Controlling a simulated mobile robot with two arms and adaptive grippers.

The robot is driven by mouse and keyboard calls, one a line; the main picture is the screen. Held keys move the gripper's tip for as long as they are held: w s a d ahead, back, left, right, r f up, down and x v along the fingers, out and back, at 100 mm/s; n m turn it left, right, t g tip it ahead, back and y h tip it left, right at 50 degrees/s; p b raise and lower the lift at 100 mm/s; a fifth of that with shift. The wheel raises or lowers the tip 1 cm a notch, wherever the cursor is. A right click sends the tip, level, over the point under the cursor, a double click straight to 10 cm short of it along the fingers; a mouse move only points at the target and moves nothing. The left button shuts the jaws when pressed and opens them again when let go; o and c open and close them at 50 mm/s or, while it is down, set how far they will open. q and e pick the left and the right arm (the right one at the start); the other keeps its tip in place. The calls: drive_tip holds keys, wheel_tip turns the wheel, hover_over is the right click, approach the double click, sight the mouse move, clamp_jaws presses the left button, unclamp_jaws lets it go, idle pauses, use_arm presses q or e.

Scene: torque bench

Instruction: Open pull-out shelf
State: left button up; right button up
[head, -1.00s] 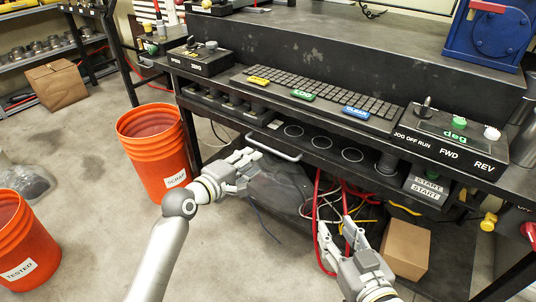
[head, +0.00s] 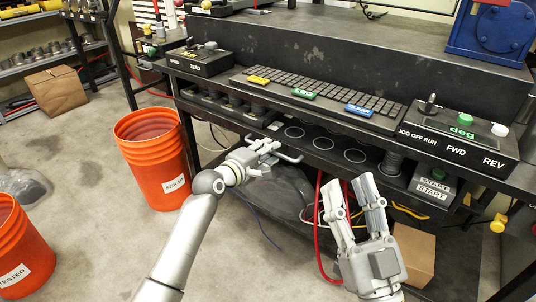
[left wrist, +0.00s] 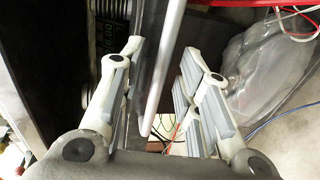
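The pull-out shelf (head: 320,144) is a dark board with round openings under the bench top. A light grey bar handle (head: 291,158) is on its front edge. My left gripper (head: 272,146) is at the handle's left part. In the left wrist view, the pale handle bar (left wrist: 169,65) runs between the open fingers of my left gripper (left wrist: 160,58), with gaps visible on both sides. The fingers partly hide the handle in the head view. My right gripper (head: 350,180) is open and empty, fingers pointing up, below and in front of the shelf.
An orange bucket (head: 150,165) stands left of the bench, another (head: 20,250) nearer. Red cables (head: 319,220), a clear plastic bag (left wrist: 255,70) and a cardboard box (head: 415,250) lie below the shelf. A keyboard (head: 320,97) and control boxes line the bench edge above.

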use_arm(q)
drive_tip(key=shift+w+d, duration=0.1)
clamp_jaws()
idle(0.5)
